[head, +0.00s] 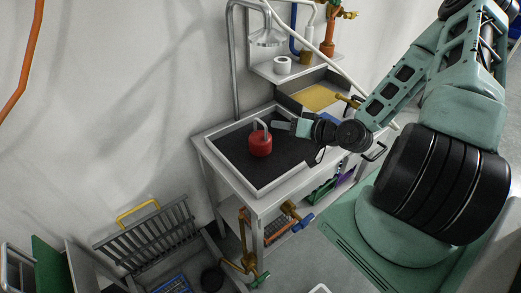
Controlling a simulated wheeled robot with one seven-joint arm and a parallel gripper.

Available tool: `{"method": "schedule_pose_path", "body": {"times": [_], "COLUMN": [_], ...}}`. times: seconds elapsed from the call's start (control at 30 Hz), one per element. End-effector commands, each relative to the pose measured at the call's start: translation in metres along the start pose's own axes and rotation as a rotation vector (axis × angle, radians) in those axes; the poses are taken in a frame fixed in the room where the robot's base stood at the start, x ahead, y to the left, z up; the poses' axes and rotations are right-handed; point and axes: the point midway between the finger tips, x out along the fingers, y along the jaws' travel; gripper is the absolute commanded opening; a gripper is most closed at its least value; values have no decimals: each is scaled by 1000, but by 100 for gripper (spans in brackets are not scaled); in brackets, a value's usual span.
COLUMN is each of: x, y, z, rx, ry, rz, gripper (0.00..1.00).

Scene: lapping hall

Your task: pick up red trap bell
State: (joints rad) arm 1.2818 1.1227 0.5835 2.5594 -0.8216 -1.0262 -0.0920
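The red trap bell (260,146) stands upright on the dark mat of the bench tray (262,188), with a grey loop handle on top. My gripper (280,125) reaches in from the right, its fingers pointing left. The fingertips are just right of the handle, at about its height. I cannot tell from this view whether they touch it. The fingers overlap from this angle, so the gap between them is hidden.
A raised rim runs around the bench tray. A bin with a yellow item (314,97) stands behind it. A shelf above holds a white roll (282,66). A grey pipe (236,70) rises behind the bench. The tray's mat around the bell is clear.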

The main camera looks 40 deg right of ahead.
Motion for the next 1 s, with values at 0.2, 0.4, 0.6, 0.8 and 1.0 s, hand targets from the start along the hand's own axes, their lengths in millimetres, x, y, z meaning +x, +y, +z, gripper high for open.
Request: {"method": "schedule_pose_path", "body": {"times": [0.2,0.4,0.6,0.8,1.0], "x": [32,57,69,98,115], "y": [2,-2,-1,0,1], "z": [5,-1,-2,-4,-3], "rx": [-4,0,1,1,1], "ry": [0,0,-1,0,-1], "rz": [-4,-2,-1,-3,-2], "gripper": [35,35,35,35,35]}}
